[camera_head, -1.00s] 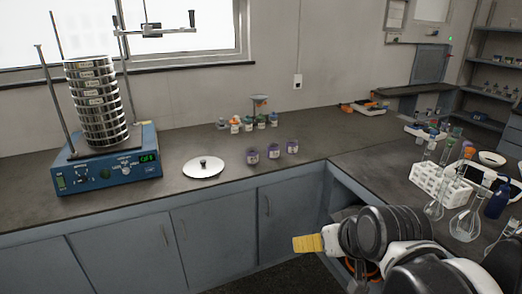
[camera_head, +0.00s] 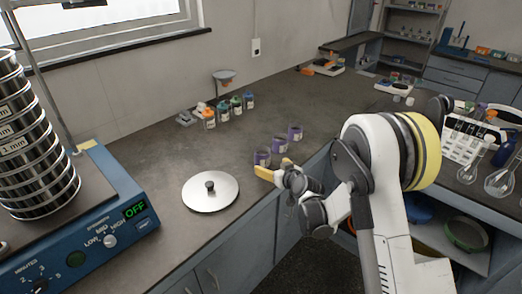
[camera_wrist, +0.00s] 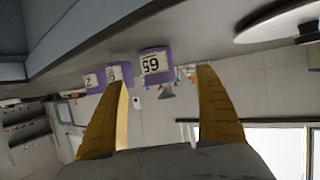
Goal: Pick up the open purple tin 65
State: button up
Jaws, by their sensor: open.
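Three purple tins with white labels stand in a slanting row on the dark counter. The purple tin 65 (camera_head: 262,158) is the one closest to the round metal lid. In the wrist view, which is turned upside down, tin 65 (camera_wrist: 155,65) shows its number large, just past the fingertips and roughly between them. My gripper (camera_head: 275,168) is open and empty at the counter's front edge, with its yellow fingers close to tin 65. The fingers (camera_wrist: 163,80) are spread in the wrist view. I cannot tell whether they touch it. The other purple tins (camera_head: 279,144) (camera_head: 295,132) stand behind it, to the right.
The metal lid (camera_head: 210,191) lies flat left of the tins. The blue sieve shaker (camera_head: 85,235) with its sieve stack stands at the left. Several small coloured jars (camera_head: 222,112) stand behind. A white rack (camera_head: 461,140) and glass flasks are at the right. Counter behind the tins is clear.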

aim_at(265, 162)
jog(key=b+x, duration=0.1)
jog(key=x, duration=0.4)
jog(key=shift+w+f+b, duration=0.25)
jog(key=shift+f+b, duration=0.1)
jog(key=shift+f, duration=0.05)
jog(key=b+x, duration=0.1)
jog(key=x, duration=0.1)
jog(key=b+x, duration=0.1)
jog(key=x, duration=0.2)
jog(key=shift+w+a+r+b, duration=0.1)
jog(key=shift+w+r+b, duration=0.2)
jog(key=shift+w+b, duration=0.15)
jog(key=shift+r, duration=0.1)
jog(key=c, duration=1.4)
